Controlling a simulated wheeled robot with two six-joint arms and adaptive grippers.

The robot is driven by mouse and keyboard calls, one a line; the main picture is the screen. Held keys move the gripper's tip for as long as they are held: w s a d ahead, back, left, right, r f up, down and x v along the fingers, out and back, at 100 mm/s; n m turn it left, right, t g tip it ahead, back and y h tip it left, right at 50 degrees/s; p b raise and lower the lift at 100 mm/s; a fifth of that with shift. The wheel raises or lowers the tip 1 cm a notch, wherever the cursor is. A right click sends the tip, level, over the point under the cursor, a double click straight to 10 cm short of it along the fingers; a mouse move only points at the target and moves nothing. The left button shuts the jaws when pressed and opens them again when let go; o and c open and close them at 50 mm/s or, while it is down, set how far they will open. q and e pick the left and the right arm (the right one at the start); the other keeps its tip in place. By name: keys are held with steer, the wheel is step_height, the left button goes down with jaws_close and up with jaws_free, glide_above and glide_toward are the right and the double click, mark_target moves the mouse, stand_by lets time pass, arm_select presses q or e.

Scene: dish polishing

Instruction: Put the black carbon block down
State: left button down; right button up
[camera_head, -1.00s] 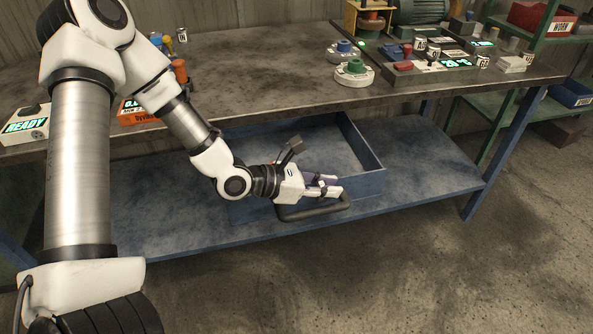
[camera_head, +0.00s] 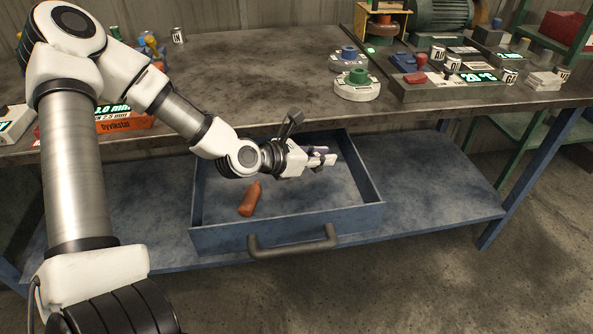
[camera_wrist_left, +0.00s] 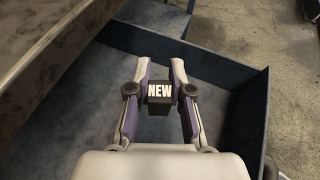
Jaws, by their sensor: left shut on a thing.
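My left gripper (camera_head: 322,158) is over the open blue drawer (camera_head: 212,236) under the bench. It is shut on a small black block (camera_wrist_left: 159,106) with a white "NEW" label; the block sits between the two fingertips in the left wrist view (camera_wrist_left: 160,88). In the head view the fingers mostly hide the block. The drawer floor (camera_wrist_left: 90,95) shows below the fingers, and the block appears to be held above it. My right gripper is not in view.
The drawer has a dark handle (camera_head: 292,243) in front. The bench top (camera_head: 270,75) is above and behind, with flanged parts (camera_head: 357,86) on it. The drawer's right part is clear.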

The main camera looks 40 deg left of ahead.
mark_target(319, 194)
arm_select(q)
step_height(319, 194, down, 8)
steer(key=shift+f+b, duration=0.2)
steer(key=shift+b, duration=0.85)
steer(key=shift+w+f, duration=0.1)
steer(key=shift+f, duration=0.2)
steer(key=shift+f, duration=0.15)
steer(key=c, duration=1.1)
jaws_free()
steer(key=shift+o, duration=0.2)
